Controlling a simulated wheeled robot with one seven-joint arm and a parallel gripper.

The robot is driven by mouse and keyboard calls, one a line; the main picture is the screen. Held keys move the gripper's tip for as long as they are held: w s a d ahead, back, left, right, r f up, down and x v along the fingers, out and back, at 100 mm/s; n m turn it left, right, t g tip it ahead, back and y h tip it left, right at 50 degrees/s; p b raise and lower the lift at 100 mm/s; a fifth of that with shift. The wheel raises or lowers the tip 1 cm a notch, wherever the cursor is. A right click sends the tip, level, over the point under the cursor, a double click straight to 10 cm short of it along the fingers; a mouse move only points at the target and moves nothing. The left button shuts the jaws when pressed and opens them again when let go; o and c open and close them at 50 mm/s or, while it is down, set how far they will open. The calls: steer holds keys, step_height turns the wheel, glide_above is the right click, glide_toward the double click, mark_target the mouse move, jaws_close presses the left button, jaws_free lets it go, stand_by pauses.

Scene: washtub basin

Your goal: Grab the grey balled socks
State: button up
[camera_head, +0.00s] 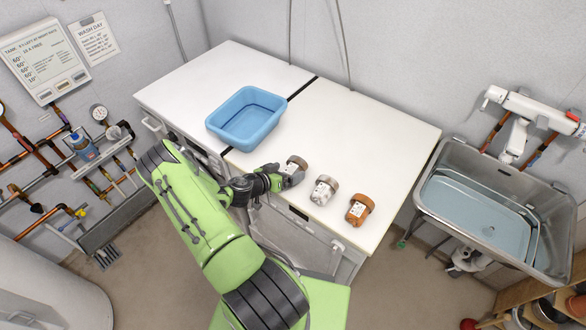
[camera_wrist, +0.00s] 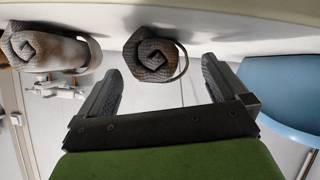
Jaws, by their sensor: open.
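A grey-brown rolled sock bundle (camera_head: 298,162) sits on the white worktop, just beyond my gripper (camera_head: 290,176). In the wrist view, this bundle (camera_wrist: 150,56) shows a spiral knit end, centred ahead of the gap between my two fingers (camera_wrist: 160,72). My gripper is open, with a finger on either side of the gap. An orange-brown bundle (camera_head: 359,209) stands farther right.
A blue basin (camera_head: 247,118) stands on the worktop (camera_head: 372,135) left of the bundles; its side fills the right of the wrist view (camera_wrist: 285,95). The worktop behind the bundles is clear. A metal sink (camera_head: 560,215) is at the right. Pipes line the left wall.

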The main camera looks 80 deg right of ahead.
steer(key=shift+x, duration=0.95)
steer(key=shift+w+a, duration=0.1)
steer(key=shift+a, duration=0.05)
steer(key=shift+c, duration=1.4)
steer(key=c, duration=0.8)
steer(key=shift+r, duration=0.1)
